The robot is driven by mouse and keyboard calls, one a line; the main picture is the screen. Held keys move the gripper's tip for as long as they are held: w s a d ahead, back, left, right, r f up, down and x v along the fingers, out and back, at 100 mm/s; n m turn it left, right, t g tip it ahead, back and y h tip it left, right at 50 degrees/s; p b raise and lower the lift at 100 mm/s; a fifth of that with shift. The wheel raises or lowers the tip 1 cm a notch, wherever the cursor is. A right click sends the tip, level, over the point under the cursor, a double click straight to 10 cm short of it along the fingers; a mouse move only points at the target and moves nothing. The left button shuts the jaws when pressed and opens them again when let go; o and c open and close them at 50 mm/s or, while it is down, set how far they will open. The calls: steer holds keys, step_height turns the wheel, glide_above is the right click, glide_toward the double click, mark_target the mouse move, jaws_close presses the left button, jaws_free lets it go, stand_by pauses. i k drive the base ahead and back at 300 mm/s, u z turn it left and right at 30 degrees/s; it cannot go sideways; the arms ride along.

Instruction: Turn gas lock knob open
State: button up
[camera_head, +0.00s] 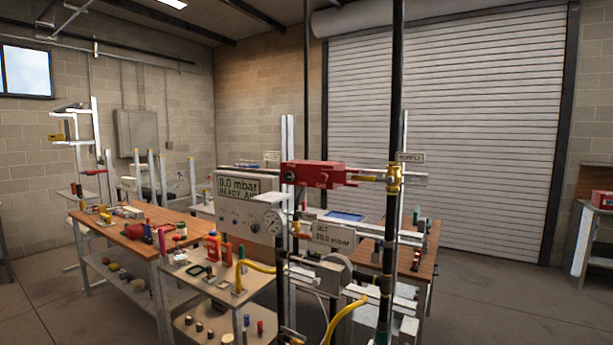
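A red box (315,174) with small, unreadable pale markings is mounted at mid-height, right of centre. A dark round feature shows at its left end; I cannot tell whether it is the gas lock knob. A brass valve body (394,177) sits on the black vertical pipe (396,110) to the right, with a yellow piece (366,178) reaching from it toward the red box. I cannot tell the knob's setting. I cannot make out my gripper in this view.
A yellow hose (345,317) curves below. A wooden bench (150,232) and a cart (195,272) crowd the left. Floor is clear at the right.

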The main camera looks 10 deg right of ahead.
mark_target(289, 176)
steer(key=u, duration=0.8)
steer(key=i, duration=0.95)
steer(key=z, duration=0.1)
